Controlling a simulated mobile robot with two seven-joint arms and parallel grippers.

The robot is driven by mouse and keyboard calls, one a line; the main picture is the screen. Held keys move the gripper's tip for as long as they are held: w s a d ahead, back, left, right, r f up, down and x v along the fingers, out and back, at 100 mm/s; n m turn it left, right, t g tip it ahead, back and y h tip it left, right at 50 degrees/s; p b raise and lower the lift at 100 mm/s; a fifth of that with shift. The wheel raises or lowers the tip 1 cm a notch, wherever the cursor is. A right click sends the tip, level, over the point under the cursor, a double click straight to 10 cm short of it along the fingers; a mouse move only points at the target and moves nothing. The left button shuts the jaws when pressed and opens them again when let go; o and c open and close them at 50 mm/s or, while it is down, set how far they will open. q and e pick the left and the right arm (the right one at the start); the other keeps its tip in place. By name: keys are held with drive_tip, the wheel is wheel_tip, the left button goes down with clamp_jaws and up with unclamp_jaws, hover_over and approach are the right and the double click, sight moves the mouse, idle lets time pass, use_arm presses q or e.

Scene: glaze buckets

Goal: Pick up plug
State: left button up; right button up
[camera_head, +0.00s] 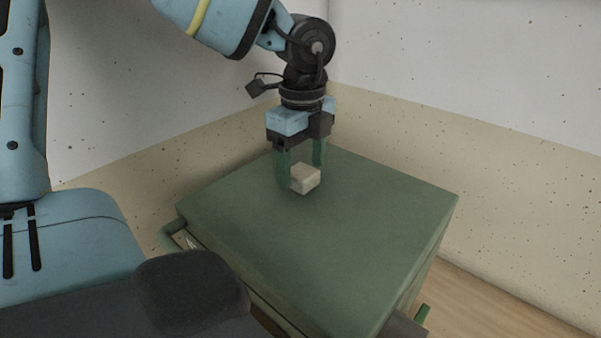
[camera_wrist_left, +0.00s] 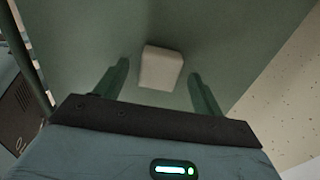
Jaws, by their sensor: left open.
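The plug appears as a small pale beige block (camera_head: 305,178) on the green top of the cabinet (camera_head: 390,215). It also shows in the left wrist view (camera_wrist_left: 161,67), ahead of and between the two fingers. My left gripper (camera_head: 302,177) points down at the block with its dark green fingers apart. In the head view one finger is at the block's left side and the other is behind it. I cannot tell whether either finger touches it. In the wrist view there is a gap on both sides of the block. My right gripper is not in view.
The cabinet top is otherwise bare, with free room in front and to the right of the block. Speckled walls (camera_head: 480,170) with a beige lower band close off the back. A handle (camera_head: 172,236) sticks out at the cabinet's left side.

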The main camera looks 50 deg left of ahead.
use_arm(q)
drive_tip(key=shift+f, duration=0.4)
drive_tip(key=c, duration=1.4)
wheel_tip(320, 180, up, 10)
drive_tip(key=shift+r+b, duration=0.1)
drive_tip(key=shift+b, duration=0.2)
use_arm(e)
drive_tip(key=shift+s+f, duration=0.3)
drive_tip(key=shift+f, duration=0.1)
